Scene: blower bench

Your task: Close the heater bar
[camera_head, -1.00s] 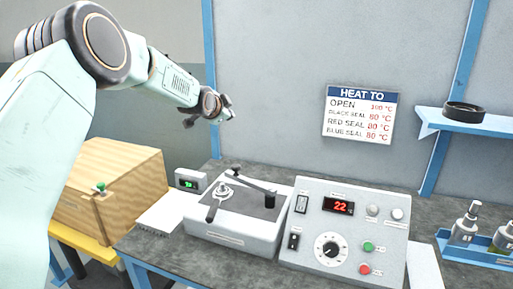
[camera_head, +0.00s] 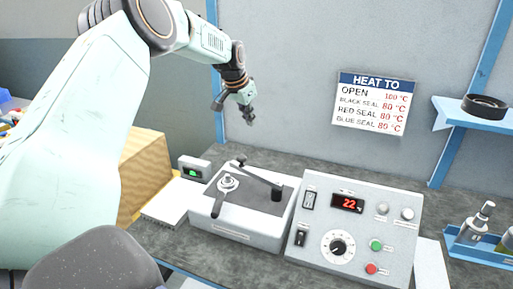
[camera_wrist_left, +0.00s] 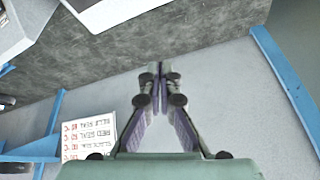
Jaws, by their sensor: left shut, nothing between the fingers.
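My right gripper is not in view.
A control box (camera_head: 352,235) reading 22 stands right of the unit. A small box with a green display (camera_head: 194,169) and a white pad (camera_head: 170,206) are left. A wall sign (camera_head: 373,103) and blue shelf (camera_head: 470,120) are behind. A bottle tray (camera_head: 490,250) is at right.

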